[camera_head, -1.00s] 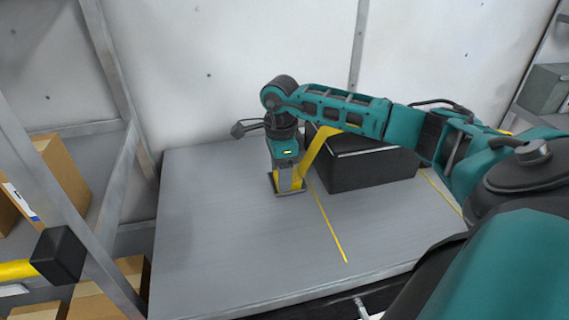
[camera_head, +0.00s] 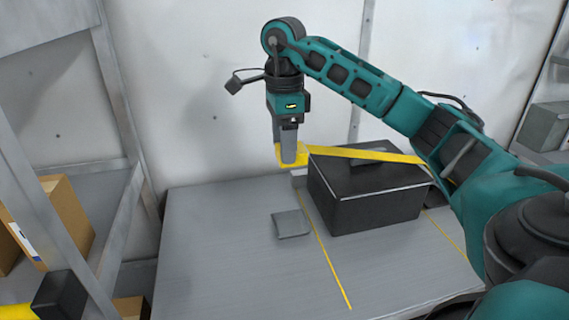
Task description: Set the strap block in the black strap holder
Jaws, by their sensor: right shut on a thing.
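My right gripper (camera_head: 289,160) is shut on the yellow strap block (camera_head: 291,155) and holds it in the air above the back of the grey table. A yellow strap (camera_head: 365,154) runs from the block to the right, over the black box (camera_head: 365,200). A flat dark grey square pad (camera_head: 291,224) lies on the table below the gripper, left of the box. A small dark piece (camera_head: 372,161) sits on top of the box, partly behind the strap. I cannot tell which of these two is the black strap holder.
The grey table (camera_head: 220,260) is clear at the left and front. Yellow lines mark its top near the box. A metal rack with cardboard boxes (camera_head: 55,220) stands at the left, and a grey bin (camera_head: 543,126) at the right. A pale wall is behind.

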